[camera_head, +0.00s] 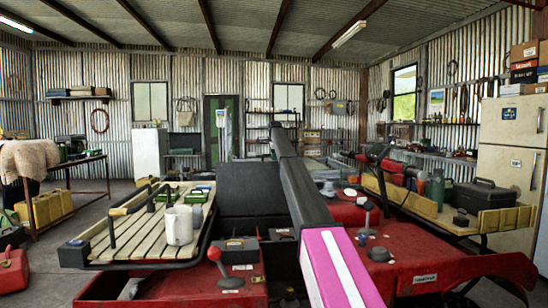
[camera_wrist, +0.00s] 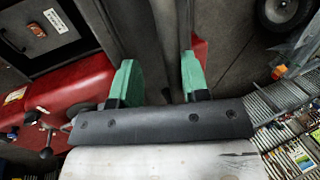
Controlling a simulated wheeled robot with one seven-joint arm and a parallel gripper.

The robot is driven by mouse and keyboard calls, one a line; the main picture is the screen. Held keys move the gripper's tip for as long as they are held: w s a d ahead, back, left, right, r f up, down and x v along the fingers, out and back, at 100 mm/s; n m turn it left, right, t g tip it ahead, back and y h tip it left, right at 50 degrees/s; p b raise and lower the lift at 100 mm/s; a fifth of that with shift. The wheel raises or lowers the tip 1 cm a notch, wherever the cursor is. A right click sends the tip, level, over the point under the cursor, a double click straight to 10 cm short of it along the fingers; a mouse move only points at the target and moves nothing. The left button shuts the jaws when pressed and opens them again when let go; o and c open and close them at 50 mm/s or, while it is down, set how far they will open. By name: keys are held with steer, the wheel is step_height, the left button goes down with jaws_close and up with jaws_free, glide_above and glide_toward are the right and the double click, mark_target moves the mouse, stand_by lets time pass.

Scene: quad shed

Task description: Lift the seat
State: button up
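A black, padded-looking block (camera_head: 250,188), which looks like the seat, stands in the middle of the red quad (camera_head: 440,262) in the head view. My arm crosses in front of its right side and hides part of it. In the wrist view my gripper (camera_wrist: 158,75) has two green fingers set apart. A long dark grey shape (camera_wrist: 172,45) runs through the gap between them. I cannot tell whether it is part of the seat or whether the fingers touch it. My gripper does not show in the head view.
A wooden tray (camera_head: 400,197) with a black case (camera_head: 487,196) and a green flask (camera_head: 435,188) is at right. A wheel (camera_wrist: 284,10) shows in the wrist view.

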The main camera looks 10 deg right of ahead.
steer(key=shift+s+r, duration=0.1)
steer(key=v, duration=1)
steer(key=shift+r, duration=0.3)
steer(key=shift+s, duration=0.1)
